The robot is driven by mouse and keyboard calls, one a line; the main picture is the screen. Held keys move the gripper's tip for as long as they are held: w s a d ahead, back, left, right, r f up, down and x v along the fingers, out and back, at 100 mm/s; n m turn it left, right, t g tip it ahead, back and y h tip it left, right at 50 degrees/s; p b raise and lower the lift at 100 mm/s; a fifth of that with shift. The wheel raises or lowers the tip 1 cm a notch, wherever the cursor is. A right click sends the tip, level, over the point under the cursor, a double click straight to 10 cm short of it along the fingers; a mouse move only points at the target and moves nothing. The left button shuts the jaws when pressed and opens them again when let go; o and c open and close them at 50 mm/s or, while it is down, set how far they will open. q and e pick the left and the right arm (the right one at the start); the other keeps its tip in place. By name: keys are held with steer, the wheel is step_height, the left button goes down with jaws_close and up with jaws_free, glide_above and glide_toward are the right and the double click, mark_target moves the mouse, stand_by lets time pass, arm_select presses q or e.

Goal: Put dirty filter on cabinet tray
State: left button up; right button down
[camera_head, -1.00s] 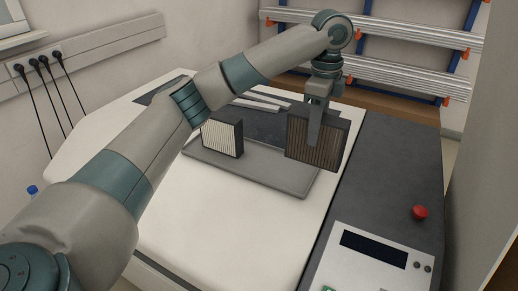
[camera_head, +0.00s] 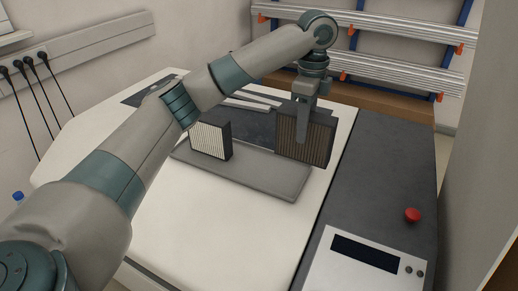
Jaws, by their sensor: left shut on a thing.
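My left gripper (camera_head: 302,124) is shut on the dirty filter (camera_head: 318,141), a dark-framed block with a brownish pleated face. It holds the filter upright at the right rear end of the grey tray (camera_head: 262,178), with part of the filter reaching past the tray's right edge. The filter looks raised, but the gap below it is hard to judge. A second filter (camera_head: 209,141), with a paler pleated face, stands upright on the tray's left part. My right gripper is not in view.
The tray lies on a white cabinet top (camera_head: 200,222). A dark panel (camera_head: 385,185) with a red button (camera_head: 412,215) and a control display (camera_head: 366,251) lies to the right. Rails (camera_head: 400,70) stand behind. The tray's front middle is clear.

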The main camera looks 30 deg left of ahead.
arm_select(q)
steer(key=a+f+p, duration=0.4)
steer(key=a+f, duration=0.2)
steer(key=a, duration=0.4)
steer(key=shift+a, duration=0.1)
step_height(320, 180, down, 4)
steer(key=p, duration=0.3)
